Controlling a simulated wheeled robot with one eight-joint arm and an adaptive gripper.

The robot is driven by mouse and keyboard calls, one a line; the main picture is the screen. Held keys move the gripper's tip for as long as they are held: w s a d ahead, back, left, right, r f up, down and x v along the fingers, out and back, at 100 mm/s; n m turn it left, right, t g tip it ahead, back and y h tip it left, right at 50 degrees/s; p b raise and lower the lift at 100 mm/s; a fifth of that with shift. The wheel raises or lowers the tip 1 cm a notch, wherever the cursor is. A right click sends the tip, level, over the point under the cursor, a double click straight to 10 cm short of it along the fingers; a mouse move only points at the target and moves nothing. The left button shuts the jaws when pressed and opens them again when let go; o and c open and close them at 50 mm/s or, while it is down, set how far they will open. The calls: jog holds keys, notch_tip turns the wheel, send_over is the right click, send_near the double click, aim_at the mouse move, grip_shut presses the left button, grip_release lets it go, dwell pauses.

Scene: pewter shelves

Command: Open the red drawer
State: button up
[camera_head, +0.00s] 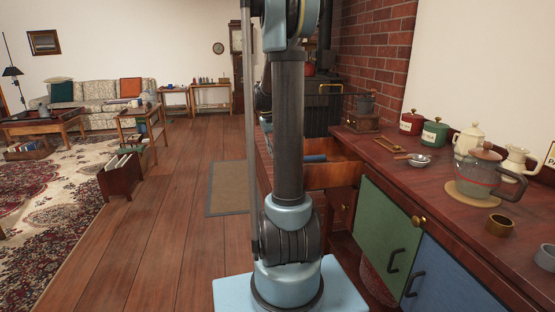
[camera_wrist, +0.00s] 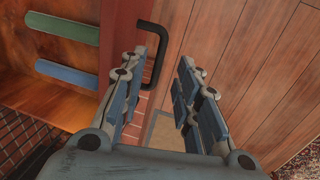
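In the wrist view, the red drawer front (camera_wrist: 118,40) runs up the left of centre. Its black bar handle (camera_wrist: 164,48) sticks out to the right. The drawer stands open: its wooden inside shows left of the front, with a green bar and a blue bar in it. My gripper (camera_wrist: 160,68) is open, with the handle close to its left finger; I cannot tell whether they touch. Nothing is held between the fingers. In the head view, the wooden drawer side (camera_head: 336,176) juts from the counter, and my arm hides most of the front and my gripper.
A counter (camera_head: 400,165) at the right bears canisters, a glass pot (camera_head: 480,175) and cups. Below it are a green door (camera_head: 386,225) and a blue door (camera_head: 445,275), both with black handles. Wooden floor with a mat (camera_head: 226,190) lies open to the left.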

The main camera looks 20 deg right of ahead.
notch_tip(320, 180, up, 7)
jog(key=a, duration=0.1)
jog(key=shift+a+r, duration=0.15)
jog(key=shift+a, duration=0.1)
